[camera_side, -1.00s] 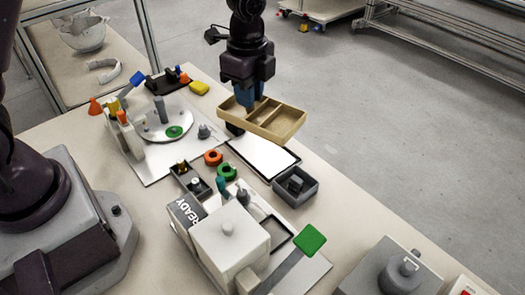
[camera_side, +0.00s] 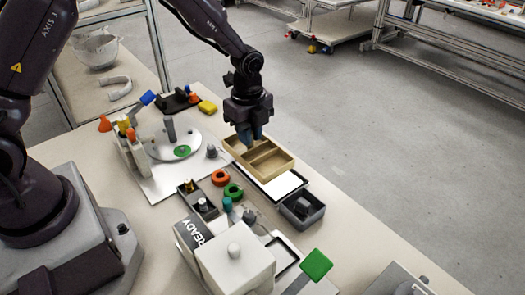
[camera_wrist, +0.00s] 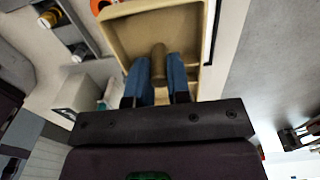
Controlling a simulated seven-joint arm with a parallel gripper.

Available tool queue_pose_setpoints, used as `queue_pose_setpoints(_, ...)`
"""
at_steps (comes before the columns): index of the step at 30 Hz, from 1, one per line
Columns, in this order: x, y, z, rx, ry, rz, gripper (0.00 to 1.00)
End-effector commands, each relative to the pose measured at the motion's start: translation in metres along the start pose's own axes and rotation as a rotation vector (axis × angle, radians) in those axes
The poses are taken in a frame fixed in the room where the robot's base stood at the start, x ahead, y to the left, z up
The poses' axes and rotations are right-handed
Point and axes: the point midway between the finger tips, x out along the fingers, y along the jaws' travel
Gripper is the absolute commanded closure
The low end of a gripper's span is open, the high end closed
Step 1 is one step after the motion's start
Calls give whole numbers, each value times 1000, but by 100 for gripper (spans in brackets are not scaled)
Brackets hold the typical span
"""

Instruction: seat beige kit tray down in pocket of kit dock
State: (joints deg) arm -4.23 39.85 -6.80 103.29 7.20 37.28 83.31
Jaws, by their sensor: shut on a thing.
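The beige kit tray (camera_side: 272,168) is an open, shallow box with dividers. My gripper (camera_side: 250,141) is above its left end in the side view. In the wrist view, my gripper's blue fingers (camera_wrist: 159,65) are shut on a round upright post of the tray (camera_wrist: 203,62). The tray looks about level, over or just beyond a white, dark-edged panel (camera_side: 285,186); I cannot tell its height or whether it touches. A dark-framed rectangular opening (camera_side: 283,257) lies beside the READY box; I cannot tell for certain which one is the kit dock's pocket.
Orange (camera_side: 220,177) and green (camera_side: 233,191) rings lie left of the panel. A dark grey bin (camera_side: 302,210) stands at its right end. The READY box (camera_side: 235,262) and a green paddle (camera_side: 315,264) are in front. A round plate (camera_side: 173,145) with a grey post lies left.

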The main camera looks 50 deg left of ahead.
Motion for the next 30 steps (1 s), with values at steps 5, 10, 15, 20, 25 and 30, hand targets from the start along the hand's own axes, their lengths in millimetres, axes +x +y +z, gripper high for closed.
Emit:
queue_pose_setpoints(5,28,-23,-1,0,-1,1,100)
queue_pose_setpoints(10,38,-31,-1,0,0,1,100)
queue_pose_setpoints(15,61,-35,-1,0,0,3,100)
queue_pose_setpoints(20,73,-35,-1,0,0,-1,100)
queue_pose_setpoints(25,72,-35,-1,0,0,-1,100)
queue_pose_setpoints(30,76,-35,-1,-1,0,0,100)
